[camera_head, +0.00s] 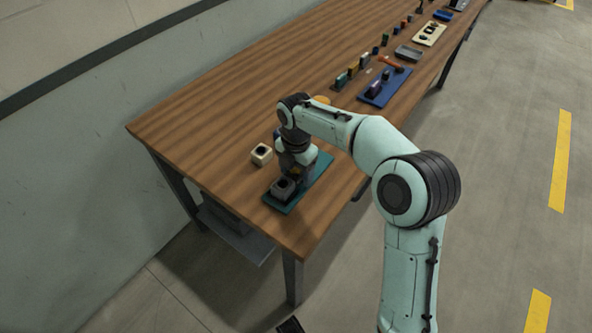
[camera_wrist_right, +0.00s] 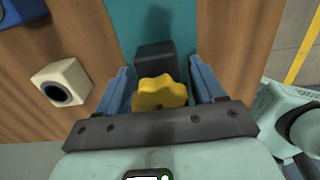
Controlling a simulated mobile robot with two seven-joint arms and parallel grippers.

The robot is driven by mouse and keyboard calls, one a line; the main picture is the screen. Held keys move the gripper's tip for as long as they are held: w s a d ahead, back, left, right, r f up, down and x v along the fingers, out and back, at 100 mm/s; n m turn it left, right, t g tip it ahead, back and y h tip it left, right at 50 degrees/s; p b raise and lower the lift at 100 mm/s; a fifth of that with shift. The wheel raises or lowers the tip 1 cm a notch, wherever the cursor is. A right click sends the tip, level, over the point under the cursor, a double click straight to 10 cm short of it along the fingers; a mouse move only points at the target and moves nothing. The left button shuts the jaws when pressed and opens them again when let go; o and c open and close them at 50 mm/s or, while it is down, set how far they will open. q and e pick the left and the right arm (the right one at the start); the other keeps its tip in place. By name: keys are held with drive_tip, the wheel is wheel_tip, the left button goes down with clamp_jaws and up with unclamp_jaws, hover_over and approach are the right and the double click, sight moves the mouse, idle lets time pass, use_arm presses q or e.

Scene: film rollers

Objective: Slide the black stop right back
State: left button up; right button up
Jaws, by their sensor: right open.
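A teal plate (camera_head: 322,165) lies near the front corner of the wooden table, and it also shows in the right wrist view (camera_wrist_right: 187,25). On it is a black block (camera_wrist_right: 155,58), apparently the stop, with a scalloped yellow knob (camera_wrist_right: 160,92) in front of it in the right wrist view. My right gripper (camera_wrist_right: 159,75) is open, pointing down over the plate, with one blue finger on each side of the knob. I cannot tell if the fingers touch it. In the head view my right gripper (camera_head: 296,170) hides much of the plate.
A cream block (camera_head: 261,155) with a dark round hole stands left of the plate, also in the right wrist view (camera_wrist_right: 62,83). A blue plate (camera_head: 385,86) and several small parts lie farther along the table (camera_head: 215,110). The table's left end is clear.

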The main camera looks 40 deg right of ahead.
clamp_jaws()
drive_tip(key=shift+d+r+p, duration=0.15)
drive_tip(key=shift+d+p, duration=0.15)
drive_tip(key=shift+d, duration=0.05)
drive_tip(key=d+p, duration=0.1)
drive_tip(key=d, duration=0.1)
drive_tip(key=w+d+p, duration=0.1)
drive_tip(key=d+p, duration=0.1)
drive_tip(key=d, duration=0.1)
drive_tip(key=w+d+p, duration=0.1)
drive_tip(key=d+p, duration=0.1)
drive_tip(key=shift+w+d+r, duration=0.1)
drive_tip(key=shift+w+d, duration=0.1)
drive_tip(key=shift+d, duration=0.1)
drive_tip(key=shift+w+d+p, duration=0.1)
drive_tip(key=shift+d+p, duration=0.15)
drive_tip(key=shift+p, duration=0.15)
use_arm(q)
drive_tip(key=shift+g, duration=0.4)
drive_tip(key=r, duration=0.2)
drive_tip(key=s+r, duration=0.1)
drive_tip(key=r, duration=0.2)
drive_tip(key=shift+s+r, duration=0.15)
drive_tip(key=shift+r, duration=0.05)
use_arm(e)
drive_tip(key=shift+d, duration=0.1)
